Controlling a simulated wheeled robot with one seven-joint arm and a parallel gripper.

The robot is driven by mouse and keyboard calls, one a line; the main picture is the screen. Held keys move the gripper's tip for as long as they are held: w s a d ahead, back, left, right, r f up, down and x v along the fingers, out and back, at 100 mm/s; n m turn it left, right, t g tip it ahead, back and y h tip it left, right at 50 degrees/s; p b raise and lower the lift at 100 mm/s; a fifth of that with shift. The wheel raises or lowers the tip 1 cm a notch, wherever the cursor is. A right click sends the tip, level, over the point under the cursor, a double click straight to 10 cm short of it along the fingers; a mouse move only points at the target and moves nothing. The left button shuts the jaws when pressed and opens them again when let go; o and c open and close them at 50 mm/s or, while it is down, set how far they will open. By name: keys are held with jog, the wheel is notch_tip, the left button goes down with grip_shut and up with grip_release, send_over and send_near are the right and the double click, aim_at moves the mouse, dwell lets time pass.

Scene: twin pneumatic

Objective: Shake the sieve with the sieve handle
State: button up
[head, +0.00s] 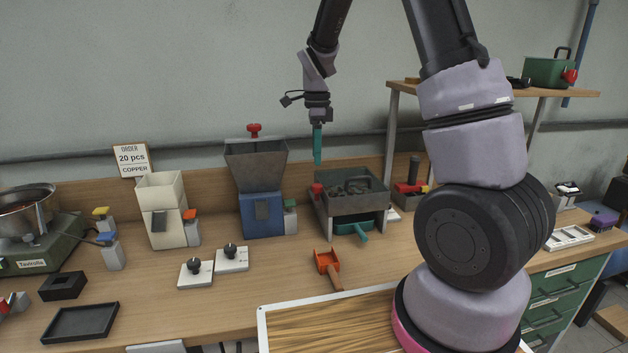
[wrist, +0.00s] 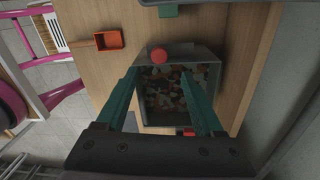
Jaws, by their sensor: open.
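The sieve (head: 366,208) is a grey open box on a stand on the bench, with dark pieces inside. In the wrist view the sieve (wrist: 208,68) holds mixed brown, grey and pale pieces. A red knob, seemingly the sieve handle (head: 318,188), stands at its left side; the handle also shows in the wrist view (wrist: 158,56). My gripper (head: 318,162) points down above the handle, with a visible gap. In the wrist view its teal fingers (wrist: 160,72) are spread, with the knob appearing between and just past the tips. It holds nothing.
A blue-based hopper (head: 262,215) with a red knob stands left of the sieve. A teal-handled piece (head: 352,229) sits under the sieve. An orange scoop (head: 328,263) lies in front. A shelf post (head: 390,130) rises behind to the right.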

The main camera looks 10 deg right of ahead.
aim_at(317, 185)
jog(key=f, duration=0.8)
jog(key=shift+s+f, duration=0.25)
jog(key=shift+f, duration=0.15)
grip_shut()
dwell(0.9)
